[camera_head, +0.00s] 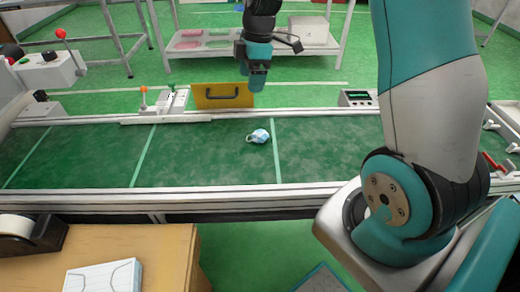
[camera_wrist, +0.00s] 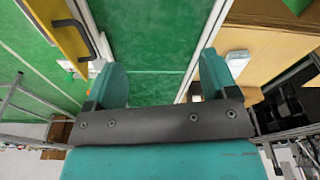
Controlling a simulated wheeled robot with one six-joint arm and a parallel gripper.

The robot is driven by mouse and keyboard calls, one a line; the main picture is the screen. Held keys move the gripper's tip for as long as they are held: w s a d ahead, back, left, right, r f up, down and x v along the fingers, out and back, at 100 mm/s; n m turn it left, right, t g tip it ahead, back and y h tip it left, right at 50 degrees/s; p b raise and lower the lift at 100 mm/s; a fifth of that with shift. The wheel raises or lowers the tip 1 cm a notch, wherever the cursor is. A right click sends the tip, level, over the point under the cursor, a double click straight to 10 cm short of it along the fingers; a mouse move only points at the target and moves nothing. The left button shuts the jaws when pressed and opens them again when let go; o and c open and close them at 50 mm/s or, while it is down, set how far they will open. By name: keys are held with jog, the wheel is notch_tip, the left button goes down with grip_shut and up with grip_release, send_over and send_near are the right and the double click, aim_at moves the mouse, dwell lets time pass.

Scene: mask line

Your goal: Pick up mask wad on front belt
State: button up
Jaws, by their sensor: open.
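The mask wad (camera_head: 259,136) is a small crumpled white and light-blue bundle. It lies on the green front belt (camera_head: 205,150), just left of a pale cross line in the head view. My gripper (camera_head: 257,86) hangs above and behind the belt, higher than the wad and apart from it. In the wrist view my gripper (camera_wrist: 163,78) shows two teal fingers spread wide with nothing between them. The green belt (camera_wrist: 150,35) shows beyond the fingers. I cannot make out the wad in the wrist view.
A yellow panel with a black handle (camera_head: 224,95) stands at the belt's far edge, close to my gripper. A small display box (camera_head: 357,98) is on the far rail. A wooden table (camera_head: 150,240) with a white box (camera_head: 103,277) stands in front. The belt around the wad is clear.

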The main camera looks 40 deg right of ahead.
jog(key=n+b, duration=0.1)
jog(key=n, duration=0.1)
send_near(261, 132)
jog(key=f, duration=0.1)
jog(key=f+b, duration=0.1)
jog(key=f, duration=0.1)
jog(key=a+f, duration=0.1)
jog(key=f, duration=0.1)
jog(key=shift+w, duration=0.4)
jog(key=shift+s+a+f+b, duration=0.1)
jog(key=shift+f+b, duration=0.05)
jog(key=shift+f, duration=0.85)
jog(key=shift+a+f+b, duration=0.1)
jog(key=shift+f+b, duration=0.1)
jog(key=shift+f, duration=0.75)
jog(key=shift+s+a+f+b, duration=0.1)
jog(key=shift+a+f+b, duration=0.05)
jog(key=shift+f, duration=0.85)
jog(key=c, duration=1)
